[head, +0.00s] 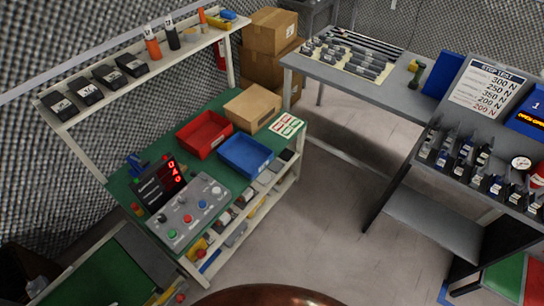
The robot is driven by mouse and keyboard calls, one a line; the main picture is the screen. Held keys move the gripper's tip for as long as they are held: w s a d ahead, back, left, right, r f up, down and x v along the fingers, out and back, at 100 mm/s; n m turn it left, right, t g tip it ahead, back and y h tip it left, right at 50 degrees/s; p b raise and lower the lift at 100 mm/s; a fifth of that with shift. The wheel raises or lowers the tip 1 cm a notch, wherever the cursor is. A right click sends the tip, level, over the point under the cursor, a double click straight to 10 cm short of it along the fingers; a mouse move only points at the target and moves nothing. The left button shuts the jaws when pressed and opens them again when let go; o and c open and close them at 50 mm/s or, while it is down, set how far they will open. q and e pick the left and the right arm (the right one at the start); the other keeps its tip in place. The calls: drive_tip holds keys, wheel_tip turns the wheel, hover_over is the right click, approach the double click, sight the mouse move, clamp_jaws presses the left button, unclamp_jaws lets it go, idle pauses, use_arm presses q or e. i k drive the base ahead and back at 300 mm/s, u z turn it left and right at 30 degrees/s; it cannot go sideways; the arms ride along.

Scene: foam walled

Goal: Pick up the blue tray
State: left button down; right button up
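The blue tray (246,154) is a shallow open bin on the green top of the workbench at the left. It lies near the bench's right edge and looks empty. A red tray (204,134) of similar shape lies just behind it to the left. Neither of my grippers shows in the head view.
A cardboard box (252,108) stands behind the blue tray, with a printed card (287,126) to its right. A control panel (188,212) and a red-digit display (160,184) stand in front. A shelf (150,69) overhangs the bench's back. Open floor (320,210) lies right of the bench.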

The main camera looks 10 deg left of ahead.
sight(247, 156)
drive_tip(key=z, duration=0.1)
drive_tip(key=i, duration=1)
drive_tip(key=u, duration=0.05)
